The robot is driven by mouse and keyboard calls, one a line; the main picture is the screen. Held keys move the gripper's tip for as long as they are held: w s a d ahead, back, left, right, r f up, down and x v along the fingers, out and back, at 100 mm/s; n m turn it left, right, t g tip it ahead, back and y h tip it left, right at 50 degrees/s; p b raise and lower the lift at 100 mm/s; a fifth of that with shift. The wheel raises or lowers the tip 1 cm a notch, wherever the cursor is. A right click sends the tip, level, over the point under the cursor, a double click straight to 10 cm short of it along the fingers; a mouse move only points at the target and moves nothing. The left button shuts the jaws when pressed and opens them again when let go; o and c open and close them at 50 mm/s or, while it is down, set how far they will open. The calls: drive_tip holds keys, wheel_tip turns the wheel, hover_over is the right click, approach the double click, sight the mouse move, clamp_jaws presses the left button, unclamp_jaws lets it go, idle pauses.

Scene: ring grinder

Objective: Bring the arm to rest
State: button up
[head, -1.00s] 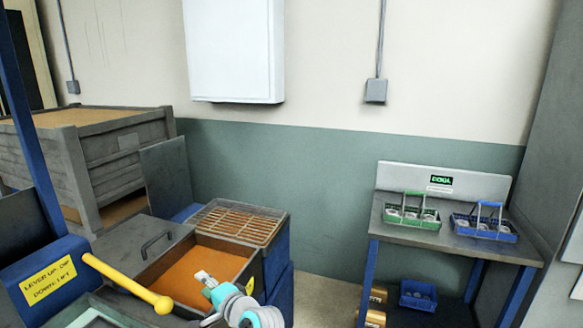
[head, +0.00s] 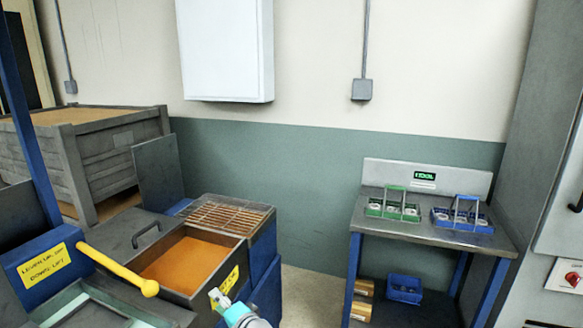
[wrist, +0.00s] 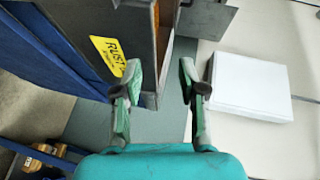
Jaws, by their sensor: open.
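In the head view the end of my arm, with the gripper (head: 218,298), shows at the bottom middle, in front of the open bin of orange-brown material (head: 186,262). The wrist view is tilted. It shows the bin's side with a yellow label reading RUST (wrist: 109,54) just left of the fingers. Whether a finger touches the bin cannot be told.
A yellow lever (head: 120,270) sticks out at the left. A wire rack (head: 230,217) lies behind the bin. At the right a bench (head: 420,238) carries a green basket (head: 392,208) and a blue basket (head: 462,216) with pale rings. The floor between bin and bench looks clear.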

drive_tip(key=s+d+f+t+h, duration=0.2)
drive_tip(key=s+d+f+h, duration=0.1)
drive_tip(key=s+d+f, duration=0.95)
drive_tip(key=s+d+f+n+h, duration=0.1)
drive_tip(key=s+d+f+h, duration=0.15)
drive_tip(key=s+d, duration=0.45)
drive_tip(key=s+d+f+n+h, duration=0.1)
drive_tip(key=s+d+f, duration=0.3)
drive_tip(key=s+d, duration=0.3)
drive_tip(key=s+d+r+n+t+h, duration=0.15)
drive_tip(key=s+d, duration=0.25)
drive_tip(key=s, duration=0.4)
drive_tip(key=s+d+r+n+g+h, duration=0.1)
drive_tip(key=s+d+r, duration=0.15)
drive_tip(key=s, duration=0.55)
drive_tip(key=s+d+r+n+h, duration=0.1)
drive_tip(key=s+d+r+n, duration=0.2)
drive_tip(key=s+r, duration=0.7)
drive_tip(key=s+d, duration=0.1)
drive_tip(key=s, duration=0.2)
drive_tip(key=shift+s+t+h, duration=0.35)
drive_tip(key=shift+s+h, duration=0.05)
